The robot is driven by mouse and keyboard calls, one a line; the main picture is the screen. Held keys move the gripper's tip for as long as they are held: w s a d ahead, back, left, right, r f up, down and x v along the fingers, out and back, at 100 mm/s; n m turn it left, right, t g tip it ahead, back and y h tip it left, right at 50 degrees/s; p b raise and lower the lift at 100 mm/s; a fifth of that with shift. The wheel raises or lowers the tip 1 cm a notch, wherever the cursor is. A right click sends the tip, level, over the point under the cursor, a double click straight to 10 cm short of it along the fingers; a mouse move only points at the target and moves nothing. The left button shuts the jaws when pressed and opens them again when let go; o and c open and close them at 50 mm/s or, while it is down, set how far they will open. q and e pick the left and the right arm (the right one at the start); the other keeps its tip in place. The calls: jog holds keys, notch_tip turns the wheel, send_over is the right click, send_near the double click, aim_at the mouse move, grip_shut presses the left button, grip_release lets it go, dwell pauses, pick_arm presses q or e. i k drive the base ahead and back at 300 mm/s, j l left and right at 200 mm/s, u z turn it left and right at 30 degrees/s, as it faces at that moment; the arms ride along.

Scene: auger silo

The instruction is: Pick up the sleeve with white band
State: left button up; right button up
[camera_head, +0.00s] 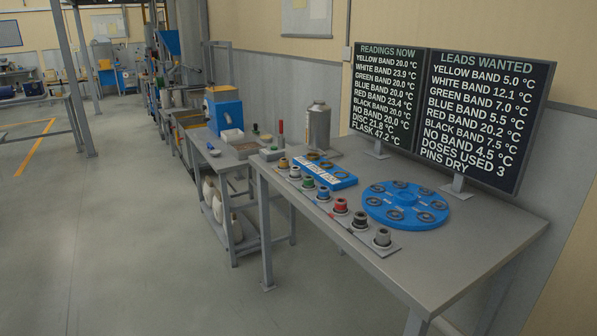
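Several small grey sleeves stand upright in a row of holders along the left edge of the steel table (455,270). The sleeve with white band (295,172) is second from the far end, between the sleeve with yellow band (283,163) and the sleeve with green band (308,182). Nearer are sleeves with blue (323,193), red (340,206) and black (360,219) bands, then a plain sleeve (382,237). Neither of my grippers is in view.
A blue round disc (405,199) with ring-shaped seats and a blue rack (326,176) lie right of the row. A metal flask (318,128) stands behind. Two dark boards show readings (385,95) and wanted leads (480,115). The floor at left is open.

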aim_at(296, 170)
jog(key=i+j+u, duration=0.1)
jog(key=i, duration=0.35)
jog(key=i+j+u, duration=0.1)
jog(key=i+j, duration=0.15)
jog(key=i, duration=0.25)
jog(key=i+j+u, duration=0.15)
jog(key=i, duration=0.35)
